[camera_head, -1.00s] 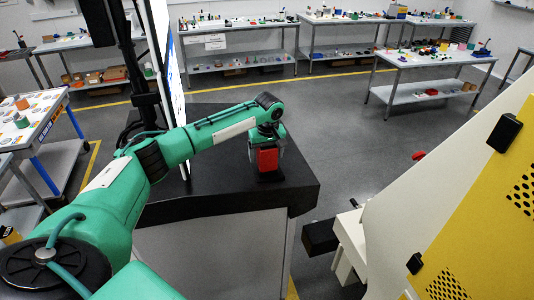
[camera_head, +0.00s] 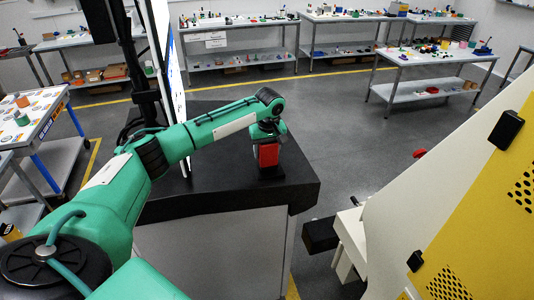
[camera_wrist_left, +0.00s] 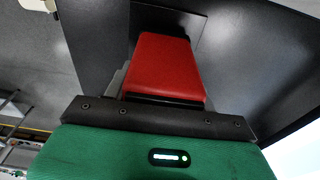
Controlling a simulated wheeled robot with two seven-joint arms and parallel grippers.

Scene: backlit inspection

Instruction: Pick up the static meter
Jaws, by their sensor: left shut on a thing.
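The static meter, a red block with dark sides (camera_head: 268,156), is at the end of my left arm, over the black counter top (camera_head: 220,190). My left gripper (camera_head: 266,141) points down from above and is shut on the static meter. In the left wrist view the red face of the meter (camera_wrist_left: 168,66) shows just beyond the dark gripper edge, with a grey finger partly visible beside it. The fingertips and the meter's lower end are mostly hidden. I cannot tell whether its bottom touches the counter. My right gripper is not in view.
A bright upright panel (camera_head: 168,75) stands left of the meter, behind my arm. A large white and yellow housing (camera_head: 450,210) fills the right side. Benches with small items (camera_head: 430,57) line the back. The counter around the meter looks clear.

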